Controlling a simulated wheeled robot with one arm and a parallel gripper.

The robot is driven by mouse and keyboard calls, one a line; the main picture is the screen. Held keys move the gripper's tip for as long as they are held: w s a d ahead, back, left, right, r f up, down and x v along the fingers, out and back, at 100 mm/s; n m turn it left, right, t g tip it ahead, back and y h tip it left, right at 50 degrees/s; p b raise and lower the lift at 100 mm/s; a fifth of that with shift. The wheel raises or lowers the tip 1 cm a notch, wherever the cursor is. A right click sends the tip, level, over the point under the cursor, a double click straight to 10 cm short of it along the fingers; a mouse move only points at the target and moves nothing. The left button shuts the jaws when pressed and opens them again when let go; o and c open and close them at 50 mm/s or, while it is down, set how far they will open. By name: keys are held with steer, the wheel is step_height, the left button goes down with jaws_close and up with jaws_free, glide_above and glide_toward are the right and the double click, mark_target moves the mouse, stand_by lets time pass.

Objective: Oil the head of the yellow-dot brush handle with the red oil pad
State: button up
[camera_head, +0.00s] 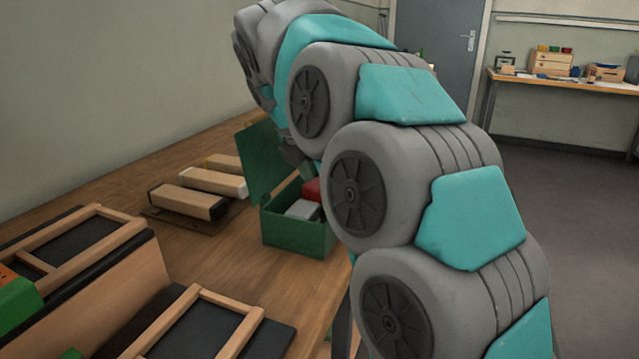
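A green box (290,238) with its lid (262,160) raised stands on the wooden bench. In it are a red block (312,190), which looks like the red oil pad, and a grey-white block (302,209). Three wooden brush handles lie left of the box: one with a black end (187,201), one with a white end (213,181), and a far one (224,162) with a yellowish mark at its left end. No clear yellow dot can be made out. My gripper (306,170) is mostly hidden behind my arm, just above the red block; its fingers and any contact cannot be made out.
Two wooden frames over black panels stand in the front left, one on a raised block (120,285), the other (195,325) lower. A green object (18,305) is at the left edge. Bare bench (215,262) lies between them and the box. A wall runs behind.

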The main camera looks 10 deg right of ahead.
steer(key=shift+f, duration=0.55)
stand_by(1.0)
steer(key=shift+r+p, duration=0.9)
steer(key=shift+r, duration=2.65)
